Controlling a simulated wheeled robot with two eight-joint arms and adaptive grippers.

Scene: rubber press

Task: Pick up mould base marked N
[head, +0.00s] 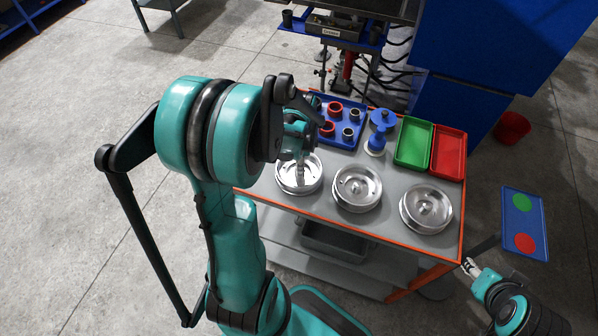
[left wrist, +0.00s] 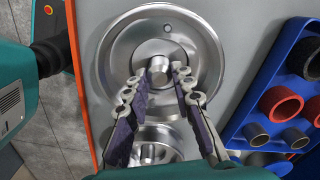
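Three round silver mould parts stand in a row on the grey cart top: a left one (head: 288,187), a middle one (head: 357,189) and a right one (head: 427,208). No letter N is legible on any. My left gripper (head: 301,180) is over the left mould part, pointing down. In the left wrist view, that mould part (left wrist: 118,45) has a central knob (left wrist: 159,70). The left gripper's fingertips (left wrist: 159,78) are apart on either side of the knob; contact cannot be told. My right gripper (head: 470,266) is low, beyond the cart's right front corner; its finger opening is unclear.
A blue tray (head: 341,143) with red and grey rings lies behind the moulds, also in the left wrist view (left wrist: 235,128). A blue stand (head: 381,125), green tray (head: 413,145) and red tray (head: 448,153) stand to its right. The press (head: 335,27) is behind.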

